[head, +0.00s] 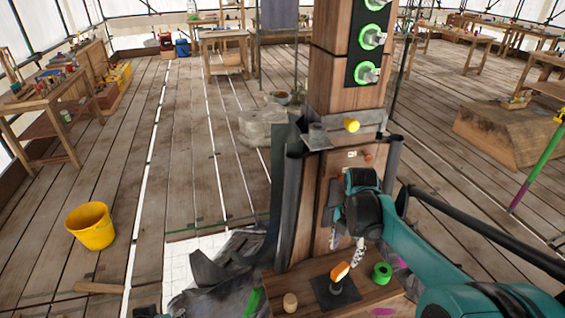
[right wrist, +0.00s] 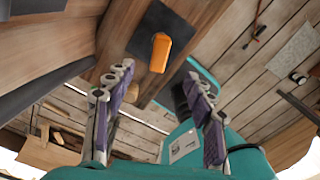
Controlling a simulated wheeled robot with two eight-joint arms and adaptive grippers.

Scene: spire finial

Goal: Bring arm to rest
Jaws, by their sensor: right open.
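My right arm (head: 420,245) is teal and comes in from the lower right in the head view. Its gripper (head: 346,248) hangs in front of the wooden post (head: 337,70), above the ledge at its foot. In the right wrist view the two fingers of this gripper (right wrist: 158,82) are apart with nothing between them. An orange-topped piece (head: 340,271) stands on a dark square plate (head: 325,292) just below the fingers, apart from them. It also shows beyond the fingertips in the right wrist view (right wrist: 160,52). My left gripper is out of view.
The ledge (head: 385,299) also bears a green ring (head: 381,273) and a small wooden peg (head: 290,302). A yellow bucket (head: 90,226) stands left on open plank floor.

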